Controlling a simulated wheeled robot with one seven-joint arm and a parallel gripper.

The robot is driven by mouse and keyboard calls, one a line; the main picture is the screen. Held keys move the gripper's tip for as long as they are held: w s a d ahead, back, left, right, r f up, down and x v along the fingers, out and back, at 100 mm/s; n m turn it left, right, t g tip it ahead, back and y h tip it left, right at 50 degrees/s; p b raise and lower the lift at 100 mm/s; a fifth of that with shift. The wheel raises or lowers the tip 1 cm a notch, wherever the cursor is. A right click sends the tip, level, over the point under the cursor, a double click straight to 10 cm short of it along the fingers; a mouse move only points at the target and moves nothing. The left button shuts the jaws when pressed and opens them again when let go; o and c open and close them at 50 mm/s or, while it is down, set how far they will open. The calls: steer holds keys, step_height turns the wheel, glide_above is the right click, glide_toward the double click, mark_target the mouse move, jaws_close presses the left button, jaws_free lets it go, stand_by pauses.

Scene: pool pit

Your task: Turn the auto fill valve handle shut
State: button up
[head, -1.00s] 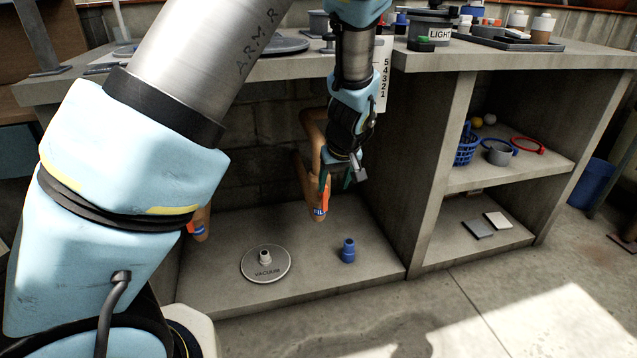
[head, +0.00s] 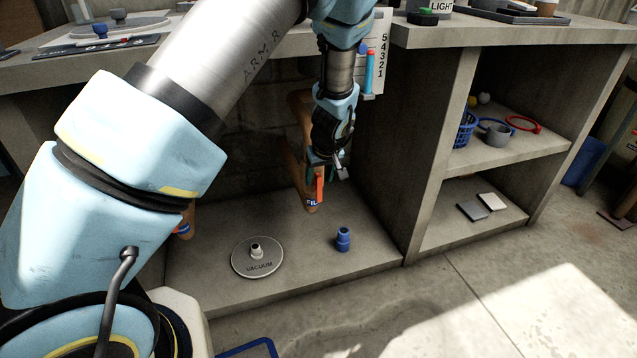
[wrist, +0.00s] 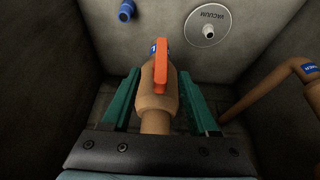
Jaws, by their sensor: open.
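The valve handle (wrist: 160,66) is an orange-red lever on a copper-brown pipe (wrist: 155,118). In the wrist view it lies lengthwise along the pipe, ahead of my gripper (wrist: 163,95). The green fingers are apart, one on each side of the pipe, with a gap on both sides and nothing held. In the head view the handle (head: 320,188) hangs down along the pipe, just beside my gripper (head: 327,165). A blue label below it reads "FIL", the rest hidden. My wrist covers part of the pipe there.
On the bay floor are a round plate marked VACUUM (head: 257,257) and a blue fitting (head: 343,239). A second pipe with a blue label (wrist: 290,80) stands to the right in the wrist view. Concrete walls close the bay. Shelves on the right hold a blue basket (head: 465,130).

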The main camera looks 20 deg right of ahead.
steer(key=shift+x, duration=1.1)
jaws_close()
